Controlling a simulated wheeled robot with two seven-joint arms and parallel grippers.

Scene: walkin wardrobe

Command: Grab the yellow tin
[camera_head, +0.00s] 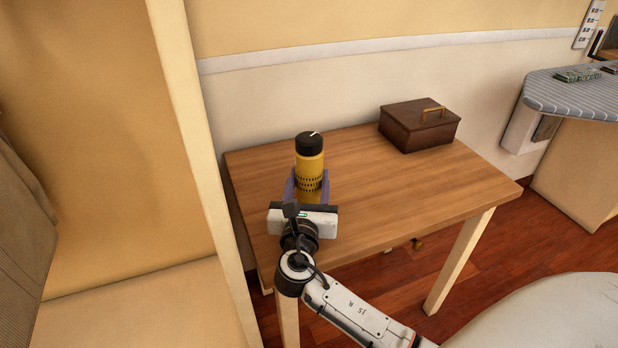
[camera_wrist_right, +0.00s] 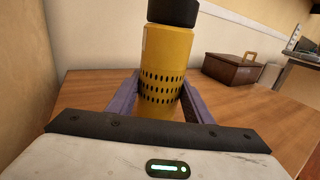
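The yellow tin (camera_head: 309,163) is a tall yellow cylinder with a black lid and bands of dark holes. It is upright over the wooden table (camera_head: 385,190), near its left end. My right gripper (camera_head: 308,188) is low at the tin, with one purple finger on each side of it. In the right wrist view, the tin (camera_wrist_right: 163,70) fills the space between the fingers (camera_wrist_right: 160,95). I cannot tell whether the fingers press on it. The palm hides the tin's base in both views. My left gripper is not in view.
A dark brown box (camera_head: 418,127) with a handle stands at the table's back right, and it also shows in the wrist view (camera_wrist_right: 232,68). The wall (camera_head: 300,95) runs behind the table. A pale panel (camera_head: 190,110) rises at the left. The table's middle is clear.

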